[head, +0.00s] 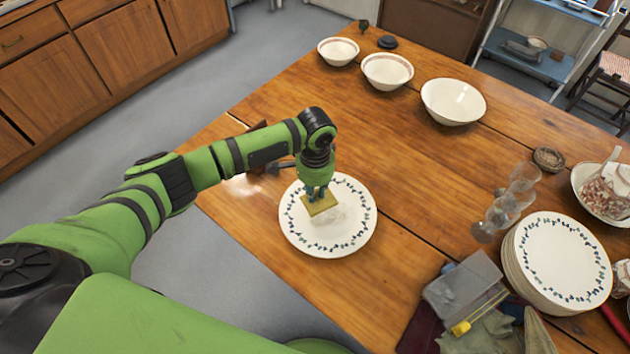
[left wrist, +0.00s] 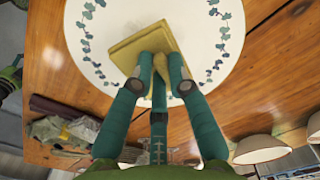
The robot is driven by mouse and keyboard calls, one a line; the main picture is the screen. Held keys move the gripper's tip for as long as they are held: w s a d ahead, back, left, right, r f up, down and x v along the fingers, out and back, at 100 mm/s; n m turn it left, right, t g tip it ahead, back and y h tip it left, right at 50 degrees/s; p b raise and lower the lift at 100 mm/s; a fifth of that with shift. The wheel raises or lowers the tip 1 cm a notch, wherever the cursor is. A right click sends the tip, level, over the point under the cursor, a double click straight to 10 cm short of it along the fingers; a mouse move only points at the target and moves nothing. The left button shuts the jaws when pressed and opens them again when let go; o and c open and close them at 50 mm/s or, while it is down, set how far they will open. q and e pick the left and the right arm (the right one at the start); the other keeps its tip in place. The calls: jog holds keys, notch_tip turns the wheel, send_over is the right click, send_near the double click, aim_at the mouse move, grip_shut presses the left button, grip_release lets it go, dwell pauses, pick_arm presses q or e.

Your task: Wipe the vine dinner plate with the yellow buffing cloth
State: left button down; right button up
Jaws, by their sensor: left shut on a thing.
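The vine dinner plate (head: 345,238) lies on the wooden table near its left edge, white with a blue-green leaf border. A greyish smudge shows on its middle. My left gripper (head: 318,194) is over the plate, shut on the yellow buffing cloth (head: 322,207), a folded square pad. The cloth appears to be against the plate's face; the exact contact is hard to tell. In the left wrist view the fingers (left wrist: 160,75) pinch the cloth (left wrist: 138,45) over the plate (left wrist: 100,62).
A stack of similar vine plates (head: 560,262) stands at the right, beside stacked glasses (head: 508,203). A clear box (head: 463,286), a yellow-handled tool (head: 462,327) and cloths (head: 490,338) lie at the front. Bowls (head: 453,101) stand at the back. The table's middle is clear.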

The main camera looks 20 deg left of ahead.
aim_at(316, 197)
pick_arm(q)
jog(key=shift+s+d+r, duration=0.1)
jog(key=shift+d+r, duration=0.05)
jog(key=shift+p, duration=0.45)
notch_tip(316, 197, down, 4)
jog(key=b, duration=0.2)
jog(key=shift+b, duration=0.3)
jog(key=shift+f, duration=0.55)
pick_arm(e)
jog(key=shift+w+a+f, duration=0.25)
jog(key=shift+w+f, duration=0.05)
jog(key=shift+f, duration=0.25)
jog(key=shift+w+a+f, duration=0.2)
jog(key=shift+w+f, duration=0.1)
jog(key=shift+f, duration=0.25)
pick_arm(q)
jog(key=shift+f+b, duration=0.1)
jog(key=shift+b, duration=0.2)
pick_arm(e)
jog(key=shift+w, duration=0.15)
pick_arm(q)
jog(key=shift+f, duration=0.45)
pick_arm(e)
jog(key=shift+a+f, duration=0.15)
jog(key=shift+f, duration=0.15)
jog(key=shift+r, duration=0.1)
